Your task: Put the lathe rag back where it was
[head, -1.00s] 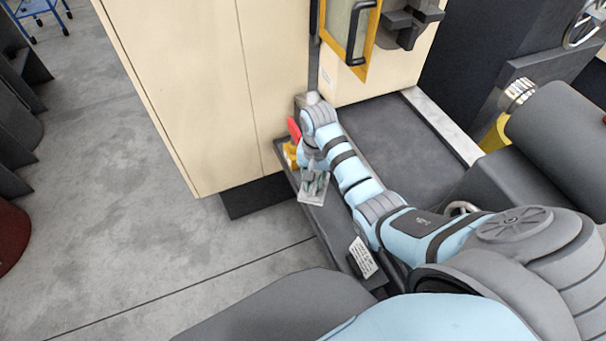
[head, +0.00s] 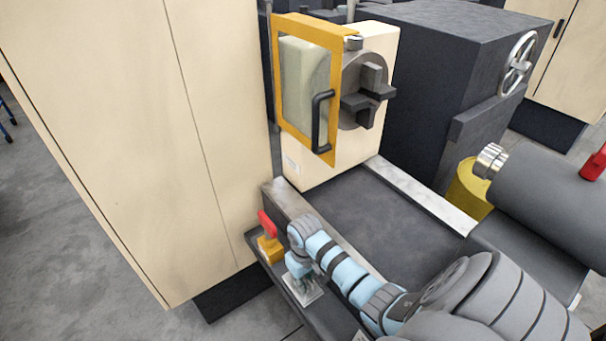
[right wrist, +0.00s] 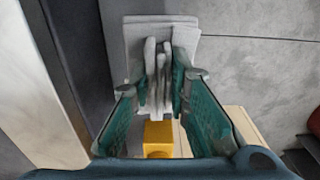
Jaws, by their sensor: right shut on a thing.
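The lathe rag (head: 310,298) is a light grey, folded cloth. My right gripper (head: 302,280) is shut on it, low over the dark ledge along the lathe's front. In the right wrist view the rag (right wrist: 190,35) is bunched into upright folds between the green finger pads of the right gripper (right wrist: 160,82), and its flat part spreads beyond them. I cannot tell whether the rag touches the ledge. My left gripper is not in view.
A yellow block (head: 270,248) with a red handle (head: 267,225) stands close beside the gripper. The dark lathe tray (head: 390,215) is bare. A yellow-framed guard (head: 329,100) and the chuck (head: 366,92) are behind. A beige cabinet (head: 215,120) stands left.

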